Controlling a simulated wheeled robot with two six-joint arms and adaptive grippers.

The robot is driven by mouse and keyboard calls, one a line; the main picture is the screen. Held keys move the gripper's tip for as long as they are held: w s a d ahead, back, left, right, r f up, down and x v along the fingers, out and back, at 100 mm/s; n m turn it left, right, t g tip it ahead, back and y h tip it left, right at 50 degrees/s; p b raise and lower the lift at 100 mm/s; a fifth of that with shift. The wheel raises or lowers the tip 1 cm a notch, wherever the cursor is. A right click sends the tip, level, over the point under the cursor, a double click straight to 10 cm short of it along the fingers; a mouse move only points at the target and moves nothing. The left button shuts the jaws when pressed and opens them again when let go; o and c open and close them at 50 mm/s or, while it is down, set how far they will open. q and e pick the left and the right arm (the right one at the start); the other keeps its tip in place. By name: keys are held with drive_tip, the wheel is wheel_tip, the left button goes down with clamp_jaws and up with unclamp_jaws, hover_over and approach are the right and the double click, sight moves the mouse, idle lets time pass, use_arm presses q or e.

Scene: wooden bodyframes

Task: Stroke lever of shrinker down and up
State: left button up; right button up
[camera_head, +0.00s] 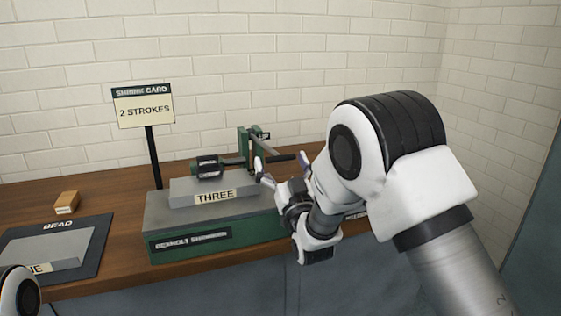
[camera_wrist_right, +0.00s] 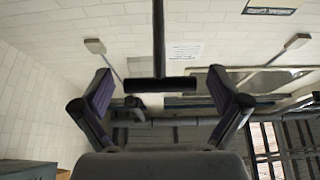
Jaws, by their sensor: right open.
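The green shrinker (camera_head: 215,238) stands on the bench, with a grey block labelled THREE (camera_head: 215,190) on its top. Its lever (camera_head: 280,158) has a black grip and reaches right from the green upright at the back. My right gripper (camera_head: 281,168) is open at the lever's grip, a fingertip to either side of it in the picture. In the right wrist view, the black grip (camera_wrist_right: 162,84) lies crosswise between the spread fingers (camera_wrist_right: 161,84), and I see no finger touching it. My left gripper is out of view.
A SHRINK CARD sign (camera_head: 143,105) reading 2 STROKES stands on a black post behind the shrinker's left end. A dark BEAD mat (camera_head: 97,235) with a grey block and a small orange-brown block (camera_head: 67,202) lie at left. A brick wall closes the back.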

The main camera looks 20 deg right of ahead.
drive_tip(key=v, duration=1.2)
